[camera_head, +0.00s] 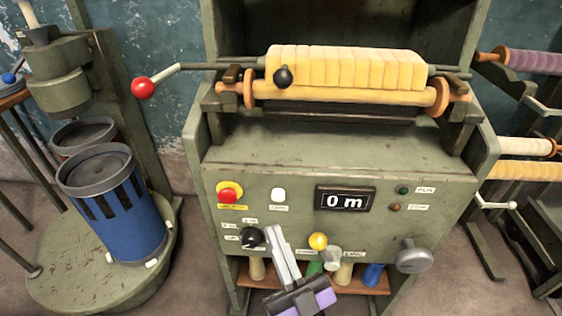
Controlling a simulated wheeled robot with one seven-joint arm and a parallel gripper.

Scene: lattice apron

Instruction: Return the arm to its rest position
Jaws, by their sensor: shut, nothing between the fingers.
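My gripper (282,258) is in the lower middle of the head view, in front of the green machine's panel (300,170). Its two pale fingers lie together and point up toward the panel, with nothing between them. The fingertips are just right of a black knob (252,237). The picture does not show clearly whether they touch the panel. The dark and purple wrist part runs out at the bottom edge and covers some of the shelf.
The panel carries a red button (229,191), a "0 m" display (346,200), a yellow-tipped lever (318,241) and a grey knob (413,257). A yellow roll (345,68) and red-ended crank (144,88) sit above. A blue canister (115,205) stands left, spool racks (525,147) right.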

